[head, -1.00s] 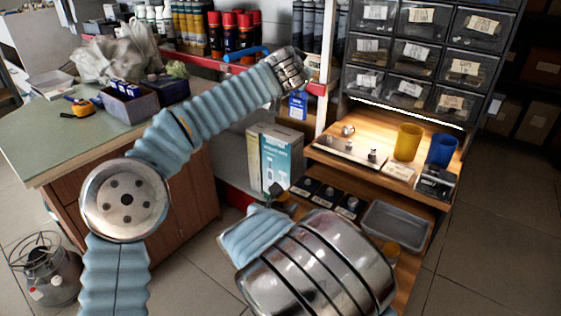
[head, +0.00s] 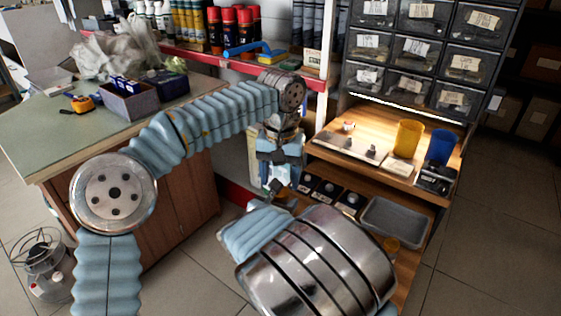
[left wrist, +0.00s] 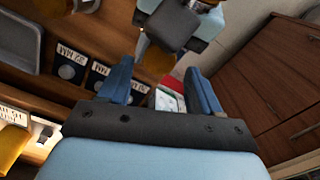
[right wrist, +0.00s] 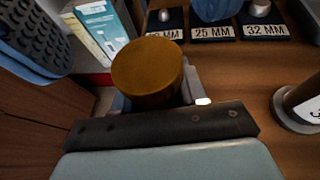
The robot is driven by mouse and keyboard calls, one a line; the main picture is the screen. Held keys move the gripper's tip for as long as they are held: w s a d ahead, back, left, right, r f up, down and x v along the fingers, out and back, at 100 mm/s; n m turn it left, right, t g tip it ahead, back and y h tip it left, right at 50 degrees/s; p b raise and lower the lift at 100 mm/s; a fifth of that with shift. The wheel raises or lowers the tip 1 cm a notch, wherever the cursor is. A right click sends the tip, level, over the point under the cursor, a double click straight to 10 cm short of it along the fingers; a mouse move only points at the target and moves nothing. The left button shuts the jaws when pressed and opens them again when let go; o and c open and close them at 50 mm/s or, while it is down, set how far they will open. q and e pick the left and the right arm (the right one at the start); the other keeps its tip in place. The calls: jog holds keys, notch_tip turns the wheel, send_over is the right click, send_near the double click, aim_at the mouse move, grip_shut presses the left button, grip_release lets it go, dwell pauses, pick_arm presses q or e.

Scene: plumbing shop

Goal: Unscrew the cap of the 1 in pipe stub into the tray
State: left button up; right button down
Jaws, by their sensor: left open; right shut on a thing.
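The amber cap (right wrist: 147,66) shows as a round cylinder between the jaws of my right gripper (right wrist: 152,92), which is shut on it. It also shows in the left wrist view (left wrist: 157,62), partly behind the dark right gripper. The pipe stub under it is hidden, so I cannot tell whether the cap is still on it. My left gripper (head: 283,180) is open and empty, pointing down close to the right gripper; its two blue fingers are apart in the left wrist view (left wrist: 160,88). The grey tray (head: 400,222) on the lower shelf looks empty.
Labelled black pads (head: 327,191) lie left of the tray. Another amber-capped piece (head: 391,243) stands at the tray's near side. A yellow cup (head: 408,139) and blue cup (head: 441,148) stand on the upper shelf. A wooden cabinet (head: 180,200) is at left.

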pick_arm(q)
jog(key=shift+f, duration=1.5)
jog(key=c, duration=0.9)
jog(key=o, duration=1)
jog(key=shift+r, duration=2.3)
pick_arm(e)
jog(key=c, duration=0.5)
grip_release()
jog(key=shift+c, duration=0.2)
